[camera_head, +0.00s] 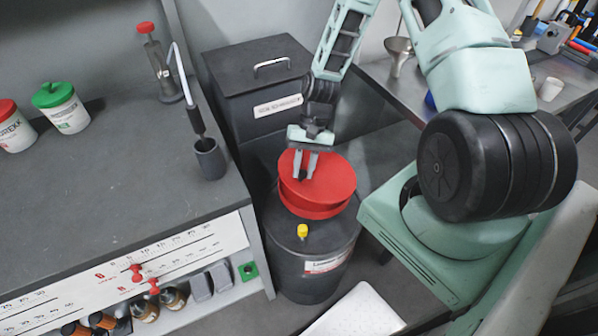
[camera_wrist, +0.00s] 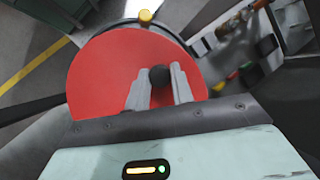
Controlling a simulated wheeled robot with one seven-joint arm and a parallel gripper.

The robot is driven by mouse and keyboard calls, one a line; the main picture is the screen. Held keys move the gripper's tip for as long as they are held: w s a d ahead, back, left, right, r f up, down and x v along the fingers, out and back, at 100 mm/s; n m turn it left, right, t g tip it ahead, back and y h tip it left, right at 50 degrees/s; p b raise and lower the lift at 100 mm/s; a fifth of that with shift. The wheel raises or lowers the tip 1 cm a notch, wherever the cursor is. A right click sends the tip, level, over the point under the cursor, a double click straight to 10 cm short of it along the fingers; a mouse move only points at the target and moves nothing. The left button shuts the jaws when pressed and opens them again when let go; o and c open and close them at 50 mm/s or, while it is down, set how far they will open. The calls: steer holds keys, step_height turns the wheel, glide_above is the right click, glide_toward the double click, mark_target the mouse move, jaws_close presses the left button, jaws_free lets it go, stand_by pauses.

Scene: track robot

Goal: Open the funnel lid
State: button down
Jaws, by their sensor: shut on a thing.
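The red funnel lid (camera_head: 327,176) sits on a red funnel (camera_head: 310,210) on top of a dark drum (camera_head: 305,275). The lid looks slightly raised at its far side, with the funnel rim showing below its near edge. My gripper (camera_head: 304,178) points down at the lid's left part, its fingers closed around a small dark knob. In the wrist view the lid (camera_wrist: 110,80) fills the middle, and my fingers (camera_wrist: 160,85) are on both sides of the round black knob (camera_wrist: 160,76). The inside of the funnel is hidden.
A yellow cap (camera_head: 302,231) stands on the drum's top in front of the funnel. A dark lidded box (camera_head: 255,80) is behind. A grey workbench (camera_head: 110,180) with a black cup (camera_head: 209,160) is close on the left. A white panel (camera_head: 355,315) lies in front.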

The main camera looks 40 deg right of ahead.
mark_target(320, 174)
steer(key=s+d+r+n+y, duration=0.1)
steer(key=d+r+y, duration=0.3)
steer(key=d, duration=0.3)
steer(key=s+d+r+n+y, duration=0.1)
steer(key=s+d+r+y, duration=0.1)
steer(key=d+r+y, duration=0.3)
steer(key=shift+d+r+n+t+y, duration=0.3)
steer(key=shift+d+y, duration=0.5)
steer(key=shift+d, duration=0.6)
steer(key=c, duration=1.2)
jaws_free()
steer(key=shift+c, duration=0.2)
step_height(320, 174, up, 10)
steer(key=b, duration=0.1)
